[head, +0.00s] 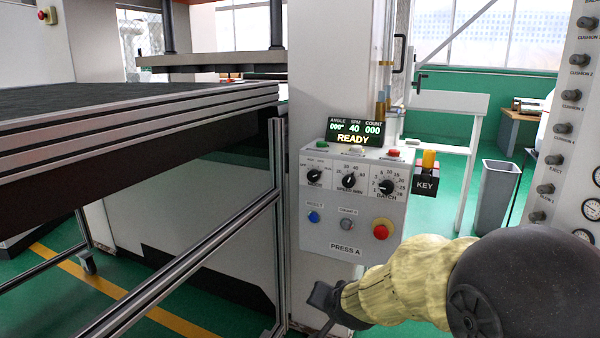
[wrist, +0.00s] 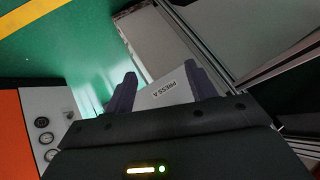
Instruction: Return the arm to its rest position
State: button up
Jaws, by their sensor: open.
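My arm, in a yellowish sleeve, reaches in from the lower right of the head view. The lower part of the panel with the PRESS A label (wrist: 165,92) shows beyond the gap. I cannot tell how far the fingertips are from the panel.
A metal-railed press bed (head: 140,125) stands at the left. A gauge panel (head: 575,130) with several knobs is close at the right. A yellow-topped key box (head: 427,178) sits beside the control panel. A grey bin (head: 495,195) stands behind on open green floor.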

jog(key=s+d+f+n+g+h, duration=0.1)
jog(key=s+d+f+n+g, duration=0.2)
jog(key=s, duration=0.6)
jog(key=s+d+f+n+g+h, duration=0.1)
jog(key=s+d+f+n+g, duration=0.2)
jog(key=s+d, duration=0.4)
notch_tip(320, 180, up, 36)
jog(key=s+a+m+p, duration=0.1)
jog(key=p, duration=3.6)
jog(key=shift+s, duration=0.3)
